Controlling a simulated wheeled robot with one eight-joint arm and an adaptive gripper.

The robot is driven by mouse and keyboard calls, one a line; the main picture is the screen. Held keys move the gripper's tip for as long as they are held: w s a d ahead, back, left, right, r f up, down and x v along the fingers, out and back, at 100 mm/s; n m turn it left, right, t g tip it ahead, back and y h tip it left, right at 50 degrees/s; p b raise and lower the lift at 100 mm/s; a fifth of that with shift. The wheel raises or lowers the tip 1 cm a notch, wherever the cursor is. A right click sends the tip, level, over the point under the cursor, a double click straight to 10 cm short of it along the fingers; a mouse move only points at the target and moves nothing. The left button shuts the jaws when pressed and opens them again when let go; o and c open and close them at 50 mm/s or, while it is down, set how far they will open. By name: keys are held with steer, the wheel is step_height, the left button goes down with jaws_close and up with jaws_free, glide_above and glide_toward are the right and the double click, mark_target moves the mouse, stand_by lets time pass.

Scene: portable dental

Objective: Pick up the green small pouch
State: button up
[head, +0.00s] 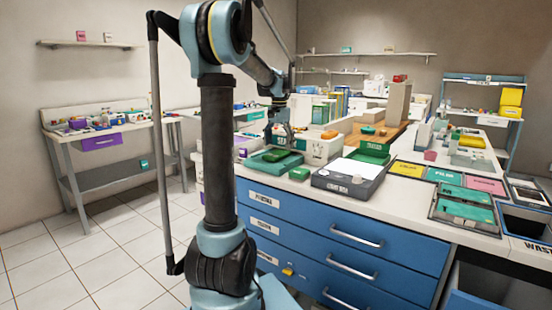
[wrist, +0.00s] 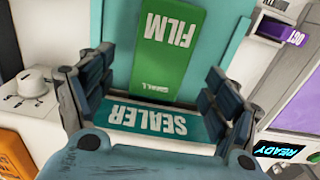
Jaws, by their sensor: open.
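The green small pouch (wrist: 167,45) is a flat green piece marked "FILM" and "SMALL". It lies on a teal sealer (wrist: 115,50) with a "SEALER" label, in the upper middle of the wrist view. In the head view the sealer (head: 256,166) stands near the left end of the blue-drawer counter, with a green piece (head: 277,156) on it. My gripper (wrist: 158,98) is open and empty. Its fingers stand to either side of the pouch's near end, above the sealer. In the head view my gripper (head: 283,138) hangs just over the sealer. Contact is not visible.
A small green block (head: 299,174) and a grey device with a white top (head: 354,171) sit right of the sealer. A white box (head: 322,150) stands close behind. The wrist view shows a white knob (wrist: 33,84) left and a "READY" display (wrist: 285,150) right.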

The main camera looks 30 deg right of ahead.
mark_target(278, 153)
steer(key=shift+f, duration=1.65)
steer(key=c, duration=1.2)
steer(key=shift+o, duration=0.2)
steer(key=shift+w, duration=0.1)
